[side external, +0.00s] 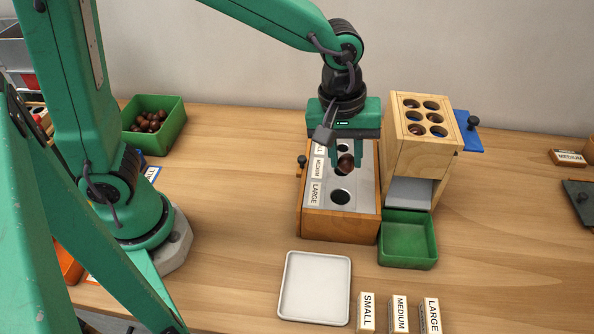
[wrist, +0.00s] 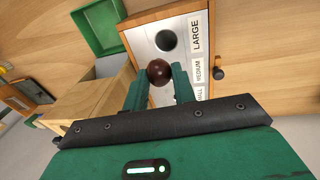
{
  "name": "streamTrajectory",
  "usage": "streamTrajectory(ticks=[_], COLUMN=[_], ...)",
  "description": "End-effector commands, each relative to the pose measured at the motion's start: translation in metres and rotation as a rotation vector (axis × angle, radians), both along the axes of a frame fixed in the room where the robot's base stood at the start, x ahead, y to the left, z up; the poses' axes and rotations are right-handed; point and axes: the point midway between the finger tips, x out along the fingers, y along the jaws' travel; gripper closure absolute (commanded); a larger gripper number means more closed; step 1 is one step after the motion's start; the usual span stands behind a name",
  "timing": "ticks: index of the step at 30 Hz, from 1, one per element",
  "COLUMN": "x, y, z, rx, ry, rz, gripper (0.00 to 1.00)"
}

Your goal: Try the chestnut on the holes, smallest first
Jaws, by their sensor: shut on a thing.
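A brown chestnut (side external: 345,164) is held between the fingers of my gripper (side external: 346,160). It also shows in the wrist view (wrist: 159,72), between the green fingertips. My gripper is shut on it above the wooden gauge box (side external: 341,226), whose grey top has holes labelled SMALL, MEDIUM and LARGE. The chestnut is over the middle part of the top, near the MEDIUM label (side external: 319,168). The large hole (side external: 341,196) is uncovered in front of it. The chestnut and fingers largely hide the medium hole, and I cannot tell whether the chestnut touches the plate.
A wooden block with several holes (side external: 423,105) stands close on the right, with an empty green tray (side external: 408,230) in front. A green bin (side external: 165,125) of chestnuts is at the back left. A white tray (side external: 315,287) and labelled blocks (side external: 398,313) stand at the front.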

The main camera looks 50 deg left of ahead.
Motion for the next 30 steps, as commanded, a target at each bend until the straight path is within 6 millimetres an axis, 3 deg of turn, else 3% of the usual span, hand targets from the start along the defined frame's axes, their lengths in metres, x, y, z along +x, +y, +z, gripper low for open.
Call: streamTrajectory(ticks=[14, 30], x=[-0.007, -0.007], y=[-0.005, -0.005], z=[0.001, -0.029], rx=[-0.012, -0.011], ry=[-0.016, -0.014], rz=[-0.003, -0.004], gripper=[0.89, 0.89])
